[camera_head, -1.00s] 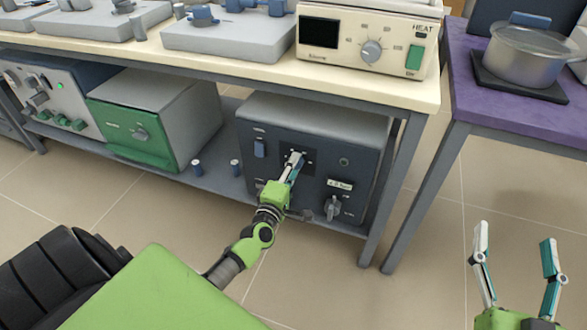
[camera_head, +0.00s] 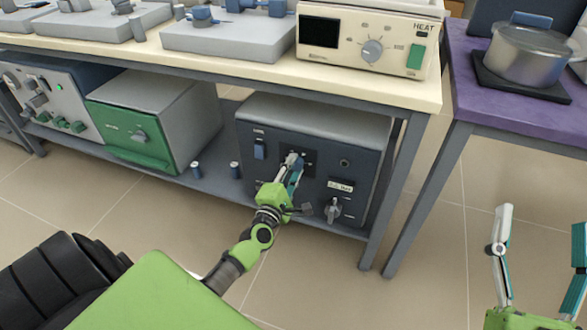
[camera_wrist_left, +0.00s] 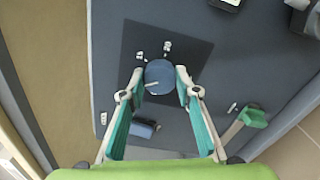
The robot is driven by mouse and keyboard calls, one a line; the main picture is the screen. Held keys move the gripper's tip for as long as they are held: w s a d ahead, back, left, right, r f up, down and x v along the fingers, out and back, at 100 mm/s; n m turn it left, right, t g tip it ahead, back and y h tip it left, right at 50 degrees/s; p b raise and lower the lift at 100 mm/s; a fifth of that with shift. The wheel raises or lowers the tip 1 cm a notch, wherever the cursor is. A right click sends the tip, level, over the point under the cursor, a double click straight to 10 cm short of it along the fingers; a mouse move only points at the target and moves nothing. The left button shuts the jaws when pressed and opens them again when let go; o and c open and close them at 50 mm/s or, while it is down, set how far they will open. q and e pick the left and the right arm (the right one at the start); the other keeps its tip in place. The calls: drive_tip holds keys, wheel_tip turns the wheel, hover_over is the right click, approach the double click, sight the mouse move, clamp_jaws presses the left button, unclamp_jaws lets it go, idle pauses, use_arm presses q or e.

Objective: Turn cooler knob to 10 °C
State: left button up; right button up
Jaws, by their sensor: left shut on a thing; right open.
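The cooler seems to be the dark blue-grey box (camera_head: 318,125) on the lower shelf. Its blue round knob (camera_wrist_left: 160,77) shows in the left wrist view, on a dark square plate with small pale marks. A white pointer line on the knob lies toward the left in that view. The marks are too small to read. My left gripper (camera_head: 294,162) is at the box's front panel. Its fingertips (camera_wrist_left: 160,80) are shut on opposite sides of the knob, which they hide in the head view. My right gripper (camera_head: 542,232) is open and empty over the floor at right.
A grey knob (camera_head: 333,208) and a blue switch (camera_head: 260,151) are on the same panel. A green-fronted box (camera_head: 139,133) stands to the left on the shelf. The cream HEAT unit (camera_head: 371,40) is on the table above. A table leg (camera_head: 390,195) stands just right of the box.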

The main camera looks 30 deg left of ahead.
use_arm(q)
drive_tip(key=shift+f, duration=0.1)
drive_tip(key=o, duration=1.1)
drive_tip(key=shift+s, duration=0.1)
drive_tip(key=v, duration=1.1)
drive_tip(key=shift+s, duration=0.4)
drive_tip(key=shift+d, duration=0.1)
